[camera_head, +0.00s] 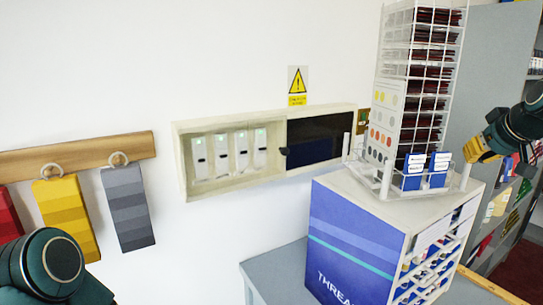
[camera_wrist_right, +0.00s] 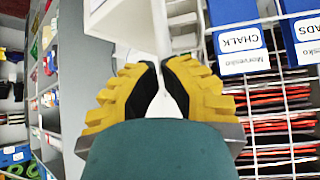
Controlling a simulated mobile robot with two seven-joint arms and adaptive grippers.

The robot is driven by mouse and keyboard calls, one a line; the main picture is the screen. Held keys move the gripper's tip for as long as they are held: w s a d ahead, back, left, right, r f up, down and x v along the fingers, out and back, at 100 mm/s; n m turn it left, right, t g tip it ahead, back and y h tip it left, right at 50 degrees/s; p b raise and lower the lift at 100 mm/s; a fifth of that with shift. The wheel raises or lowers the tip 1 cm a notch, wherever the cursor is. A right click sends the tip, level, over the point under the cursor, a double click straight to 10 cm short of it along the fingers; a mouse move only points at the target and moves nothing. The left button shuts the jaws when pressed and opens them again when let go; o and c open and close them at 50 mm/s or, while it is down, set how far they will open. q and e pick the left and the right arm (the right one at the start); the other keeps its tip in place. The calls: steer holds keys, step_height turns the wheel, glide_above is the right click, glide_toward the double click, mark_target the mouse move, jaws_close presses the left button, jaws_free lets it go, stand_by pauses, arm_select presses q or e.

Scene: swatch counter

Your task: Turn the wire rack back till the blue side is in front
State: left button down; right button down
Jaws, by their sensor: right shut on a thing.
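The tall white wire rack (camera_head: 419,100) stands on top of a blue and white cabinet. One side faces left and carries a card of yellow, orange, red and grey dots (camera_head: 381,127). The wire side turned toward me holds dark and red packets (camera_head: 432,56). Blue and white cards (camera_head: 439,168) stand at its foot; one reads CHALK in the right wrist view (camera_wrist_right: 240,38). My right gripper (camera_head: 470,150), with yellow fingers, is shut on a white upright post (camera_wrist_right: 161,30) at the rack's right edge. My left arm shows at the lower left, but its gripper does not.
The cabinet (camera_head: 345,235) has a blue face and open compartments on its right. A pale wall case (camera_head: 182,150) hangs behind. Colour swatches hang from a wooden rail (camera_head: 80,156) at left. Grey shelving (camera_head: 490,50) stands close on the right.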

stand_by(0.3)
steer(key=shift+w+d+p, duration=0.35)
steer(key=shift+w+d, duration=0.35)
steer(key=shift+w, duration=0.25)
steer(key=shift+w+d, duration=0.25)
steer(key=shift+w, duration=0.25)
steer(key=shift+w+d, duration=0.25)
steer(key=shift+w, duration=0.2)
